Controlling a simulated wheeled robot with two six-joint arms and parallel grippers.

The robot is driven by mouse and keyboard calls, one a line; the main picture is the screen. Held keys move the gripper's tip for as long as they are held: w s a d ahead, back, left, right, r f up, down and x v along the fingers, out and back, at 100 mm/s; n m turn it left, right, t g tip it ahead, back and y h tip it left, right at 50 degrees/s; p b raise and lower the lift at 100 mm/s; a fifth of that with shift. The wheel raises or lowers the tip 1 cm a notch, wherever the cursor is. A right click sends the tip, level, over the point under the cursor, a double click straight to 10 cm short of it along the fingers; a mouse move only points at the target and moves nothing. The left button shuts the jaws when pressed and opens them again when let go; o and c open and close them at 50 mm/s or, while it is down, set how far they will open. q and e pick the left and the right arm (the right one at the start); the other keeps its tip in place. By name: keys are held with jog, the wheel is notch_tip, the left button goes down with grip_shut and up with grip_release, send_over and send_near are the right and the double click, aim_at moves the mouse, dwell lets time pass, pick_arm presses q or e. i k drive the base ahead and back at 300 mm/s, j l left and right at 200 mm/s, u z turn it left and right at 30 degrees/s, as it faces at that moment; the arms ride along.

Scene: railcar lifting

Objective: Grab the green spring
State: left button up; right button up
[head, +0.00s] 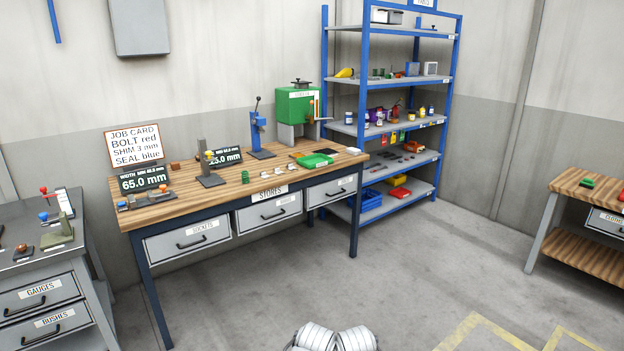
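A small green coil-like piece (245,177), which looks like the green spring, stands on the wooden top of the workbench (190,204), near its front edge and above the drawers. It is small in the head view, so its coils are hard to make out. Small pale pieces lie to its right. Neither of my grippers shows in this view; only white rounded parts that look like mine are at the bottom edge. Nothing is seen touching the green piece.
The bench also bears a grey stand (209,168), a blue press (258,135), a green machine (298,106) and a green tray (315,160). A blue shelf rack (449,75) stands right, a grey drawer cabinet (40,270) left. The floor (400,270) in front is clear.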

aim_at(244, 177)
jog(key=i+l+u, duration=0.45)
jog(key=i, duration=0.3)
jog(key=i+l+u, duration=0.5)
jog(key=i, duration=0.2)
jog(key=i+l+u, duration=0.5)
jog(key=i+l, duration=0.3)
jog(key=i+l+u, duration=0.25)
jog(key=i+l, duration=0.2)
jog(key=i+l+u, duration=0.25)
jog(key=l, duration=0.4)
jog(key=i+j, duration=0.05)
